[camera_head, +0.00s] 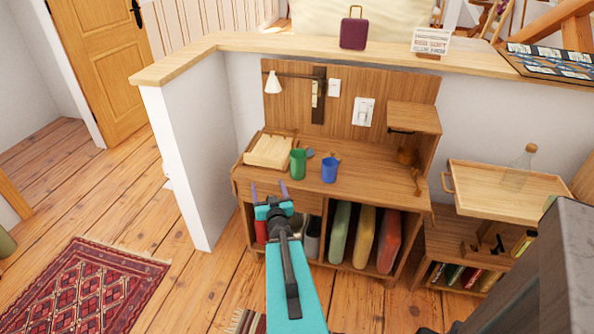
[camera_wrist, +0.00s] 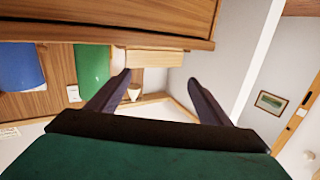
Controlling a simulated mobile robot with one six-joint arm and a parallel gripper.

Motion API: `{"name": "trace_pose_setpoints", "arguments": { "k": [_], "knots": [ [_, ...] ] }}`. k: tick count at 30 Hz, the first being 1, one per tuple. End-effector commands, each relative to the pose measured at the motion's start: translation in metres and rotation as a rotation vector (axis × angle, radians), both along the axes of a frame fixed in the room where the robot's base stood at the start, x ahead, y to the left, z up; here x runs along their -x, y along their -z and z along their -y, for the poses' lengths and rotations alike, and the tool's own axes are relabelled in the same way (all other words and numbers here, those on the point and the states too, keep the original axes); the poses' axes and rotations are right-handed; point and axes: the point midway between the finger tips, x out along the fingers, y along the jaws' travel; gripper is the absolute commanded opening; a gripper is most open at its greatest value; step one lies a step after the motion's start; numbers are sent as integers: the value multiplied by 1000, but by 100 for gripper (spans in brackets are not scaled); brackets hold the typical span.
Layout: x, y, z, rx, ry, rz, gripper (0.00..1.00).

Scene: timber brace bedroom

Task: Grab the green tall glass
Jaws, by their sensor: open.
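The green tall glass (camera_head: 298,163) stands upright on the wooden desk (camera_head: 375,185), near its front edge. It also shows in the wrist view (camera_wrist: 92,65), left of my fingers. A blue cup (camera_head: 329,169) stands just right of it in the head view, and it appears at the far left of the wrist view (camera_wrist: 18,66). My gripper (camera_head: 269,190) is open and empty, in front of the desk and left of the green glass in the head view. Its two dark fingers (camera_wrist: 159,80) are apart with nothing between them.
A light wooden tray (camera_head: 268,152) lies on the desk left of the glass. A lamp (camera_head: 273,83) hangs behind. A glass bottle (camera_head: 520,165) stands on the side table. Open floor lies left.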

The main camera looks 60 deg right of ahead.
Motion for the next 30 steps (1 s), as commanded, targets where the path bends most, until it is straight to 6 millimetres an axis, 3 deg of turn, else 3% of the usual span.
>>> {"name": "trace_pose_setpoints", "arguments": {
  "k": [1,6,12,30],
  "knots": [
    [15,-5,16,9,30,8,73],
    [58,-19,55,33,108,24,73],
    [87,-25,78,42,159,28,73],
    [89,-24,82,44,165,28,73]
  ]
}}
